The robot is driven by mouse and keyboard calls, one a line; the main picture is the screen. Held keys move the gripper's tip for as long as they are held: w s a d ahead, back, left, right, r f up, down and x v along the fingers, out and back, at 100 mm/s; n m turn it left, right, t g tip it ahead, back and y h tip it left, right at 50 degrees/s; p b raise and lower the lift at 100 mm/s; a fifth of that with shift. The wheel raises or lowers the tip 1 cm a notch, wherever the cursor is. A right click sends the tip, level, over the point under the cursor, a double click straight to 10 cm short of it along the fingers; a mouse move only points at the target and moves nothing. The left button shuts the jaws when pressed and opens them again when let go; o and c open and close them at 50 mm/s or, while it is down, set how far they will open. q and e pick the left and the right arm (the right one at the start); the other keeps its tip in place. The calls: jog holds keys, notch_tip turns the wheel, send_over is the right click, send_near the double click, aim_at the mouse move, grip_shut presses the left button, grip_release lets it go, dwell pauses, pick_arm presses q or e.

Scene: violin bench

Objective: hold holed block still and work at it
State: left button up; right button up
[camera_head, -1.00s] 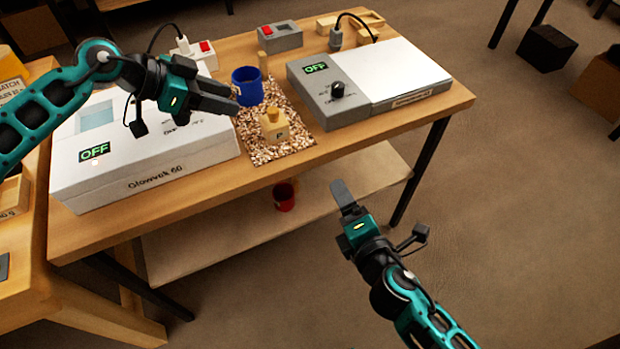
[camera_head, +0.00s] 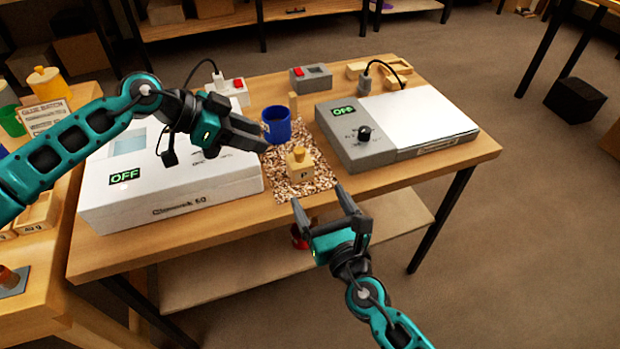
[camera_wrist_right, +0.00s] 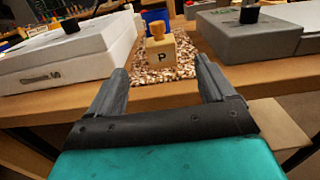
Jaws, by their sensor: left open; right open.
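A pale wooden block marked P (camera_head: 299,173), with a rounded knob on top, stands on a speckled mat (camera_head: 317,150). It also shows ahead in the right wrist view (camera_wrist_right: 161,57). I cannot see a hole in it. My left gripper (camera_head: 264,144) is open and empty, over the right end of the white box and left of the block in the picture. My right gripper (camera_head: 320,198) is open and empty at the table's front edge. Its two fingers point toward the block but are apart from it.
A blue cup (camera_head: 277,129) stands behind the block. The white box (camera_head: 160,190), reading OFF, is left; a grey unit (camera_head: 368,153) with a knob, also reading OFF, is right. Switch boxes stand at the back. A red thing (camera_head: 299,238) is on the lower shelf.

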aim_at(304, 169)
jog(key=x, duration=0.8)
jog(key=shift+c, duration=0.5)
jog(key=c, duration=1.1)
